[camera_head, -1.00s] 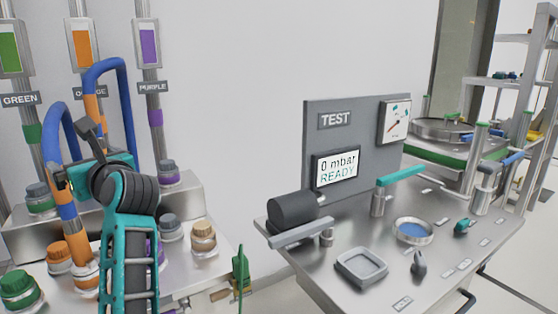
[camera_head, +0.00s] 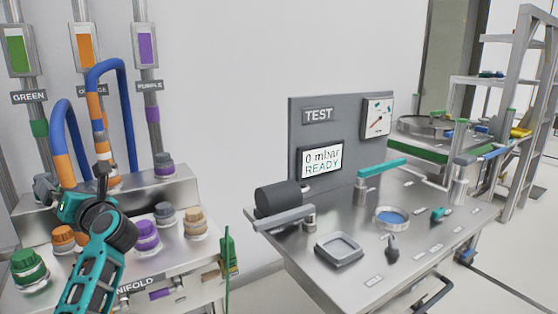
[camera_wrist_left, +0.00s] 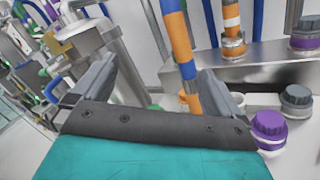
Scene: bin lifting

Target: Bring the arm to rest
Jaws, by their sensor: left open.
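My left arm comes in from the lower left in the head view, in front of the manifold bench. My left gripper (camera_head: 45,190) is at the left edge of this view, small and partly hidden by its wrist. In the left wrist view the two fingers (camera_wrist_left: 160,92) stand wide apart and hold nothing. A blue hose with orange bands (camera_wrist_left: 180,45) shows behind the gap between them; I cannot tell how far away it is. My right gripper is not in view.
The manifold bench (camera_head: 175,193) bears several capped ports, among them a green cap (camera_head: 28,266) and a purple cap (camera_head: 146,234). Blue hoses (camera_head: 128,110) arch above it. The test bench (camera_head: 300,262) stands right, its screen (camera_head: 321,161) reading "0 mbar READY". Bare floor shows between the benches.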

